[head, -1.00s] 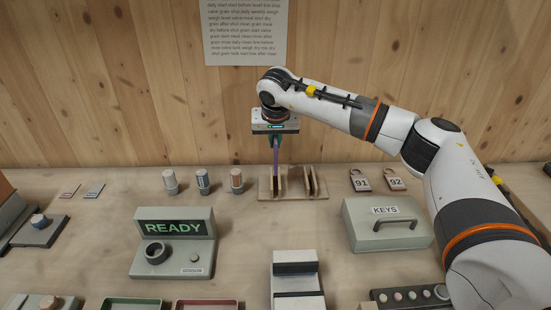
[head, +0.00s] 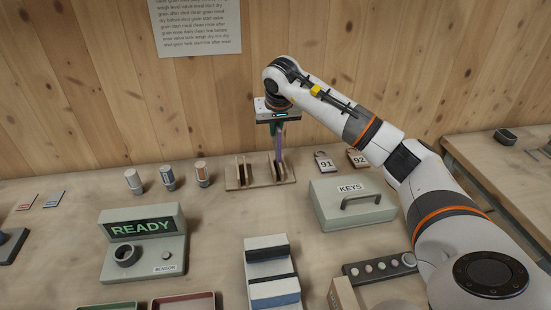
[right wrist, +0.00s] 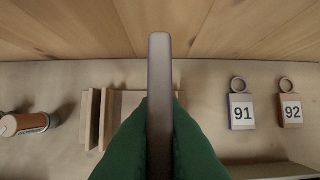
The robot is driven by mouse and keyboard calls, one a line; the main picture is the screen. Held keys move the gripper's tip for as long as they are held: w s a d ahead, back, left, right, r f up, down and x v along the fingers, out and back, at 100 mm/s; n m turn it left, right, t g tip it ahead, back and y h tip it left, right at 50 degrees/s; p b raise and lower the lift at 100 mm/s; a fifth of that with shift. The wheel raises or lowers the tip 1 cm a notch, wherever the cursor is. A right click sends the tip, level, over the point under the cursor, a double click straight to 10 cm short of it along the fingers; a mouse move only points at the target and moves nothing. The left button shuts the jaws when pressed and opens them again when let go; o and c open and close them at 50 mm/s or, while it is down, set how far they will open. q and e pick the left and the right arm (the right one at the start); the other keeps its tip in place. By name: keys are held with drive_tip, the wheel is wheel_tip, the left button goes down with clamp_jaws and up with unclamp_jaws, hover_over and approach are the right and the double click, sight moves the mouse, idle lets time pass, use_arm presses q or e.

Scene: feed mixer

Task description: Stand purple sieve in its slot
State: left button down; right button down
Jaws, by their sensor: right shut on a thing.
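My right gripper (head: 278,128) is shut on the purple sieve (head: 279,142), which hangs upright below it. In the right wrist view the sieve (right wrist: 160,88) shows edge-on between the green fingers (right wrist: 160,150). The wooden slotted rack (head: 236,186) stands on the bench near the back wall, with a left and a right pair of dividers. The sieve is over the right pair, and its lower end meets them in the picture. I cannot tell whether it is between them. In the wrist view the left dividers (right wrist: 97,118) are clear of the sieve. My left gripper is not in view.
Several small capped jars (head: 167,177) stand left of the rack. Padlock tags 91 (head: 325,163) and 92 (head: 358,159) lie to its right. A KEYS box (head: 350,205) and a READY sensor unit (head: 143,243) are in front. Bare bench lies just before the rack.

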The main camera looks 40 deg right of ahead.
sight(275, 150)
wheel_tip(275, 150, down, 4)
drive_tip(key=shift+r, duration=0.2)
wheel_tip(275, 150, down, 3)
drive_tip(key=shift+a+r+p, duration=0.1)
drive_tip(key=shift+p, duration=0.4)
drive_tip(key=shift+f, duration=0.4)
drive_tip(key=shift+f, duration=0.2)
drive_tip(key=c, duration=1.5)
unclamp_jaws()
